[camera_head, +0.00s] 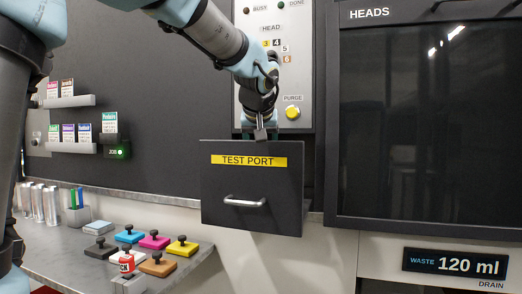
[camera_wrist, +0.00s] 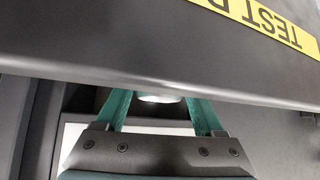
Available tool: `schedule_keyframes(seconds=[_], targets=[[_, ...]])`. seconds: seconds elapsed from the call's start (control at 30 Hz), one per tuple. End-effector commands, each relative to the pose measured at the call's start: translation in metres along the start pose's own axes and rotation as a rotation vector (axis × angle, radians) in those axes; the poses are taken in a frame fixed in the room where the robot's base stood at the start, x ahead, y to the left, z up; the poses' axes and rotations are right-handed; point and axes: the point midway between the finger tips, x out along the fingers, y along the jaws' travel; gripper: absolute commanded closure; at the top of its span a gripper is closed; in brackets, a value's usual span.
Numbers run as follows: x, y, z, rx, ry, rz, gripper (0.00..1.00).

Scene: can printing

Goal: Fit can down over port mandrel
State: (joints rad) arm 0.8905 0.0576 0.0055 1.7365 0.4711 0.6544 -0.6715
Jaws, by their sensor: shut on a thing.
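The test port drawer (camera_head: 252,185), dark with a yellow label and a handle, stands out from the machine. My gripper (camera_head: 260,133) is at its top edge, reaching down behind the front panel, which hides the fingertips in the head view. In the wrist view, my gripper's teal fingers (camera_wrist: 158,103) sit on both sides of a pale, rounded metal can (camera_wrist: 160,99). Only a small part of the can shows below the drawer panel. The port mandrel is hidden, so I cannot tell whether the can is over it.
Several silver cans (camera_head: 38,202) stand on the bench at left. Coloured pads with knobs (camera_head: 154,240) and a red-and-white item (camera_head: 127,263) lie nearer. A control panel with a yellow purge button (camera_head: 292,113) is behind my arm. A dark heads window (camera_head: 430,120) is at right.

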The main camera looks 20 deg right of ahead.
Motion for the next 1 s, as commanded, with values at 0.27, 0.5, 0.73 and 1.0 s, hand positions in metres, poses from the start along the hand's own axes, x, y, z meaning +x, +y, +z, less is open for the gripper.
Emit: schedule_keyframes(seconds=[0.27, 0.5, 0.73, 1.0], targets=[[0.006, 0.000, 0.006, 0.000, 0.000, 0.000, 0.81], [0.010, 0.000, 0.010, 0.000, 0.000, 0.000, 0.81], [0.013, 0.000, 0.013, 0.000, 0.000, 0.000, 0.81], [0.012, 0.000, 0.012, 0.000, 0.000, 0.000, 0.00]])
